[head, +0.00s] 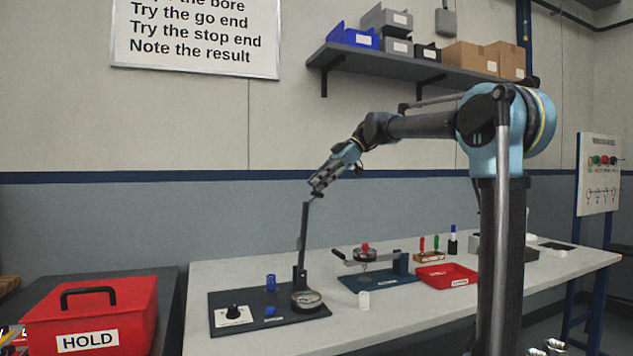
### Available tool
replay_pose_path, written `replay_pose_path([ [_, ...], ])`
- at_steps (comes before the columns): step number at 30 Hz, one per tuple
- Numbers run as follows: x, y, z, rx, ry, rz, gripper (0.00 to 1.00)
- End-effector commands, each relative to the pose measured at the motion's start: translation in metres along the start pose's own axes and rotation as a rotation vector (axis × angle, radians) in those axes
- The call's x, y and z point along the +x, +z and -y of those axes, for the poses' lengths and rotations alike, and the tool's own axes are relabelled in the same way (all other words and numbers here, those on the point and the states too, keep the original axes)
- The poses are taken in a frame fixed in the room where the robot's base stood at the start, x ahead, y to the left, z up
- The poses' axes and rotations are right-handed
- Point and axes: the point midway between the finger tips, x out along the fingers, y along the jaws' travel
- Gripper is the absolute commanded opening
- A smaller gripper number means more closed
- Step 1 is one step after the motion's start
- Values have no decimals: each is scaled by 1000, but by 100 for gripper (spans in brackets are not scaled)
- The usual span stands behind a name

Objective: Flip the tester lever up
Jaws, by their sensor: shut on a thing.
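The tester lever (303,232) is a dark bar that stands nearly upright, leaning slightly right at its top. It rises from the dark tester base plate (245,300) on the bench. A round dial gauge (306,299) sits at the lever's foot. A black knob on a white label (233,315) and a blue part (270,310) are on the plate's front.
A blue cylinder (270,281) stands beside the lever. Right of it are a second fixture (385,285), a small white cylinder (364,300) and a red tray (446,275). A red HOLD box (92,315) is at left. A loaded shelf (420,68) hangs above.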

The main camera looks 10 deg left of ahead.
Motion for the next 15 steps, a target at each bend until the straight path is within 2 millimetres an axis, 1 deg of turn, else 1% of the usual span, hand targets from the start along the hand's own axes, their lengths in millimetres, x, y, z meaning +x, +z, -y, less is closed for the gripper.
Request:
replay_pose_path([
  [1, -2, 11, -2, 11, 0, 15, 0],
  [4, -2, 16, -8, 14, -1, 12, 0],
  [11, -3, 20, -14, 16, 1, 10, 0],
  [15, -2, 16, -16, 15, 3, 8, 0],
])
